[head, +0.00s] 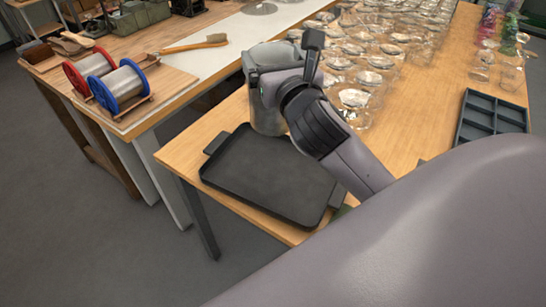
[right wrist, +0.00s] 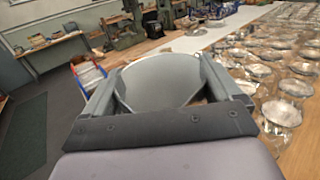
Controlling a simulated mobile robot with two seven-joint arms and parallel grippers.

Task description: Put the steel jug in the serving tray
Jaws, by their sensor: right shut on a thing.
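The steel jug (head: 267,108) is a grey metal vessel at the far edge of the serving tray in the head view. My right gripper (head: 268,72) is shut on its upper part. In the right wrist view the jug (right wrist: 160,80) fills the space between the two fingers, with its round opening showing. The serving tray (head: 262,176) is dark, flat and rectangular with handles, and lies near the table's left edge. The jug's base overlaps the tray's far rim in the picture; I cannot tell whether it touches anything. My left gripper is not in view.
Many clear glass pieces (head: 370,60) crowd the wooden table behind and right of the jug. A dark compartment tray (head: 490,118) lies at right. A neighbouring bench holds wire spools (head: 120,85) and a brush (head: 195,44). The serving tray's visible surface is bare.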

